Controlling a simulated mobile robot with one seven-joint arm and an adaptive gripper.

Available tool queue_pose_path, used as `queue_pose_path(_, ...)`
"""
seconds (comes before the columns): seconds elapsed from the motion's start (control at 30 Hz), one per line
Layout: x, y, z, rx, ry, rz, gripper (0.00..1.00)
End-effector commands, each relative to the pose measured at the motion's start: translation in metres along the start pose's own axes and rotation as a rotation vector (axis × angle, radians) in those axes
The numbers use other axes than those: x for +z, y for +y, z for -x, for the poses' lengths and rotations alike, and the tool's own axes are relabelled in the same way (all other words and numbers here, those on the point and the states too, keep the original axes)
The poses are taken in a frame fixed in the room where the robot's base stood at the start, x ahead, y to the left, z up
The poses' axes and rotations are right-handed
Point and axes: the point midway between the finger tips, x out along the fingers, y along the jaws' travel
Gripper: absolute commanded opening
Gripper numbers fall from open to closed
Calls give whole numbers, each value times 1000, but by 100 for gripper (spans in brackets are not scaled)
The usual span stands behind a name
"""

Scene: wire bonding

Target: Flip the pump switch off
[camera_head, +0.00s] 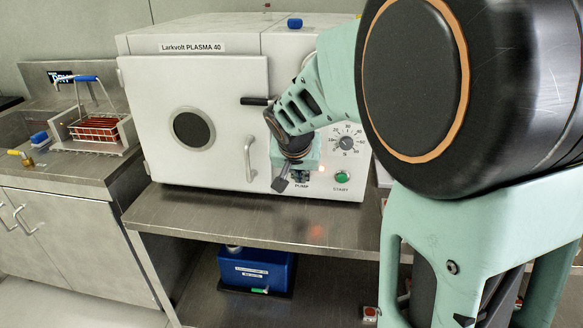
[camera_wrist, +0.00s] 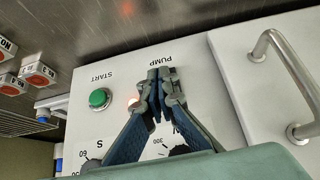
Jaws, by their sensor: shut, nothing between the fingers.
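The white plasma unit (camera_head: 215,100) stands on a steel bench, with its control panel at the lower right of its front. The PUMP label (camera_head: 302,187) sits low on the panel and also shows upside down in the wrist view (camera_wrist: 160,58). My gripper (camera_head: 281,185) is at the panel front by this label. In the wrist view my gripper (camera_wrist: 161,75) is shut and empty, its tips just beside the label. The tips cover the spot where a pump switch would be, so I cannot tell its position or whether they touch it. An orange glow (camera_wrist: 131,100) shows beside the fingers.
A green START button (camera_head: 342,177) and a dial (camera_head: 346,143) are right of my gripper. The door handle (camera_head: 250,158) is to its left. A blue pump box (camera_head: 257,268) sits on the lower shelf. The bench front (camera_head: 210,213) is clear.

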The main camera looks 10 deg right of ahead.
Motion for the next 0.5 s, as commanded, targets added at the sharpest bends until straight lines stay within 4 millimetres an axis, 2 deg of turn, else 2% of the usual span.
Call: queue_pose_path(0.5,7,0,-5,-1,1,0,0)
